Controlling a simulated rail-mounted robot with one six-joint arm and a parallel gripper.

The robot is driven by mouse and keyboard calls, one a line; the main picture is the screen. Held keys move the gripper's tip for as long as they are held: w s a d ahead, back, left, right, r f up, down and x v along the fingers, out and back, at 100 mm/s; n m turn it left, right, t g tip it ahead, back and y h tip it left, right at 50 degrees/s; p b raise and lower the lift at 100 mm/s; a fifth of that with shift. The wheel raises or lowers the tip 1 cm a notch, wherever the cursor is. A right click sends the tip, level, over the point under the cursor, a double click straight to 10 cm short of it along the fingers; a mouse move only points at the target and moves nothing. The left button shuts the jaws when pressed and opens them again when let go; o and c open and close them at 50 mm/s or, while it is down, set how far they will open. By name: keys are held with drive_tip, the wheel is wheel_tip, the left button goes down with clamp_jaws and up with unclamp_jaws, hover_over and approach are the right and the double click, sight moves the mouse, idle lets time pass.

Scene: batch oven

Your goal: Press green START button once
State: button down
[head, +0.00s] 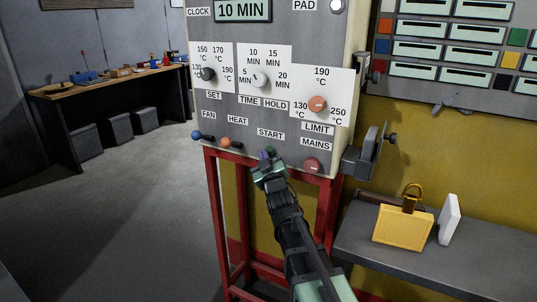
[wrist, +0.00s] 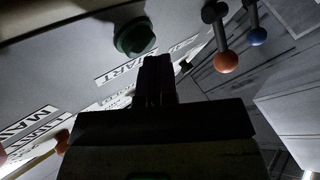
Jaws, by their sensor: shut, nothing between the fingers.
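The green START button (head: 271,151) is on the lower front of the grey oven control panel, just below the START label (head: 270,134). In the head view it is partly hidden by my gripper (head: 264,158). In the wrist view the green button (wrist: 134,38) shows as a round knob, with the START label upside down beside it. My gripper (wrist: 156,62) is shut and empty, with its dark fingertips close to the button. They appear slightly to one side of it in the wrist view. I cannot tell whether they touch it.
The blue FAN lever (head: 197,135) and orange HEAT lever (head: 226,142) stick out left of the button. The red MAINS knob (head: 312,165) is to its right. A grey shelf (head: 360,250) holds a yellow padlock-like tag (head: 403,228). The floor at left is clear.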

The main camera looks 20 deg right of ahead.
drive_tip(key=shift+s+a, duration=0.3)
drive_tip(key=shift+s+a, duration=1.7)
drive_tip(key=shift+s, duration=0.15)
